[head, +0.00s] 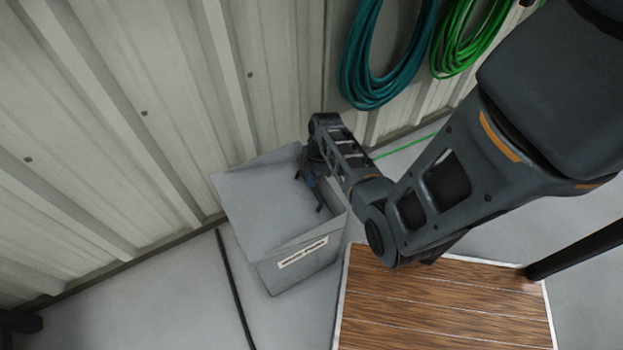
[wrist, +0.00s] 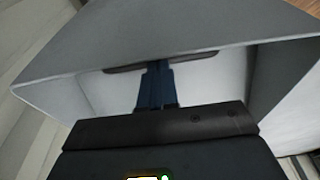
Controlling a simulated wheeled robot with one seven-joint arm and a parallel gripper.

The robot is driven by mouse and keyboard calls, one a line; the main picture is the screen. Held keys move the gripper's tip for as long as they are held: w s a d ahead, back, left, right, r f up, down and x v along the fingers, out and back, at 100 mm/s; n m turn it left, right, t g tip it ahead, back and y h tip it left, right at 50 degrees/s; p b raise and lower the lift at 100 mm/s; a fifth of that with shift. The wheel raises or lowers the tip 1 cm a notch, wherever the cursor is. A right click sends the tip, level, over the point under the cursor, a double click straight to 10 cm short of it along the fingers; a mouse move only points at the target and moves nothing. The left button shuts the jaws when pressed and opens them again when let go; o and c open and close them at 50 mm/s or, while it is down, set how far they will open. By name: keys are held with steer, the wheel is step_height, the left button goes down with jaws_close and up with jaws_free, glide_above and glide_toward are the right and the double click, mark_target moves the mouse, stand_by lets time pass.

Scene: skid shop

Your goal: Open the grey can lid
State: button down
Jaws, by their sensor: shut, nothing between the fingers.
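The grey can (head: 305,265) is a box-shaped bin with a pale label on its front, standing on the floor by the wall. Its grey lid (head: 262,198) is raised and tilted, leaving an opening on the right side; how far it is raised is hard to tell. My gripper (head: 319,200) is in that opening, beside the lid. In the wrist view, my gripper's blue fingers (wrist: 157,72) are together and empty, in front of the pale can interior (wrist: 205,82). The lid (wrist: 150,38) spans the top of that view. Whether the fingers touch the lid cannot be told.
A ribbed metal wall (head: 130,110) is close behind the can. Teal (head: 350,75) and green (head: 450,50) hoses hang above. A wooden-topped surface (head: 440,305) stands at the right front. A dark cable or strip (head: 233,285) lies on the floor left of the can.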

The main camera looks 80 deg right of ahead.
mark_target(308, 194)
steer(key=f+b, duration=0.1)
steer(key=f, duration=0.1)
steer(key=f+b, duration=0.2)
steer(key=w+f+b, duration=0.1)
steer(key=f, duration=0.1)
steer(key=shift+a+f+b, duration=0.35)
steer(key=shift+f, duration=0.05)
steer(key=shift+r, duration=0.1)
